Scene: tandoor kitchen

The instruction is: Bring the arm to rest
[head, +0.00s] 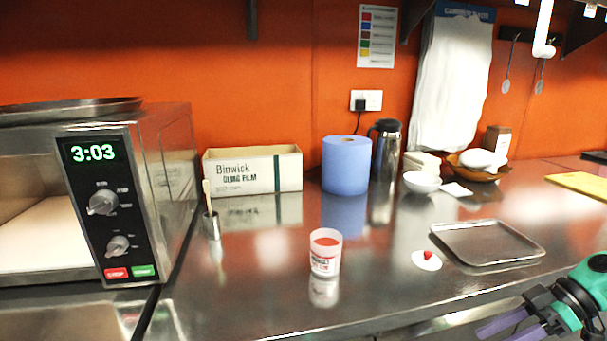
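My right gripper (497,334) is in the lower right corner of the head view, in front of the steel counter's front edge. Its two purple fingers point left and down, with a gap between them and nothing visible in it, so it looks open. The fingertips are close to the bottom edge of the picture. Part of my green and black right arm (590,285) shows at the right edge. My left gripper is not in view.
The steel counter (240,300) holds a red-and-white cup (325,252), a white lid with a red knob (426,261) and a steel tray (488,243). An oven (130,200) reading 3:03 stands left. A cardboard box (235,172) and blue paper roll (346,165) stand behind.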

